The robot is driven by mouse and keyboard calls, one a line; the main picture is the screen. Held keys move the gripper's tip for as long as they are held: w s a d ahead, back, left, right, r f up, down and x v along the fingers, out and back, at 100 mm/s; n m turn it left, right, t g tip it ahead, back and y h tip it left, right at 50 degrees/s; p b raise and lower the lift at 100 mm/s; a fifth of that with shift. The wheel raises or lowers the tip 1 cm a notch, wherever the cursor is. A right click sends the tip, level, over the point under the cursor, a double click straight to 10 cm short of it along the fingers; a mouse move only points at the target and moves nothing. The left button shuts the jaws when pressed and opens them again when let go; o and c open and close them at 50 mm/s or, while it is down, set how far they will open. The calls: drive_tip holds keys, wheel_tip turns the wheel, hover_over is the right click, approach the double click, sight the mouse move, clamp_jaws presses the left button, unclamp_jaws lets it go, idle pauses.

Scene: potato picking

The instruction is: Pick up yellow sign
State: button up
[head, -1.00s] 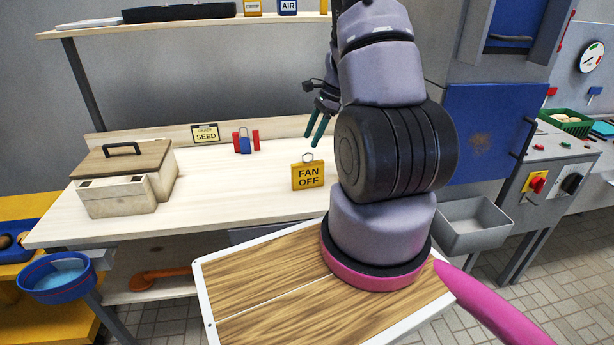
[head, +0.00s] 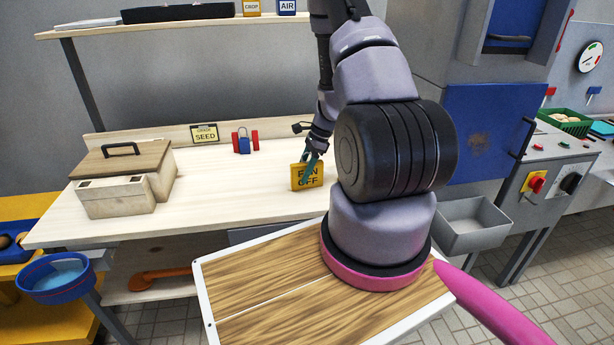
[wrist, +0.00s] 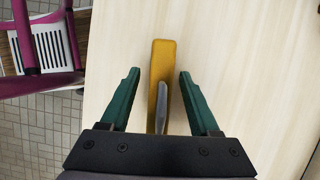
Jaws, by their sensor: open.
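The yellow sign (head: 298,177), lettered "FAN OFF", stands upright on the light wooden bench (head: 235,195). My gripper (head: 309,168) is over the sign's upper part, and its fingers hide some of the lettering in the head view. In the wrist view the yellow sign (wrist: 160,60) is seen edge-on from above, with its grey wire handle (wrist: 162,105) on top. The two green fingers of my gripper (wrist: 158,75) are open, one on each side of the sign, with a gap on both sides.
Red and blue padlocks (head: 243,142) and a "SEED" sign (head: 205,134) are at the bench's back. A wooden box (head: 118,195) with a handled lid stands at the left. The bench around the yellow sign is clear. A grey bin (head: 478,238) is at the right.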

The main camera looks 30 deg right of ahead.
drive_tip(key=shift+a+f, duration=0.1)
drive_tip(key=shift+f, duration=0.1)
clamp_jaws()
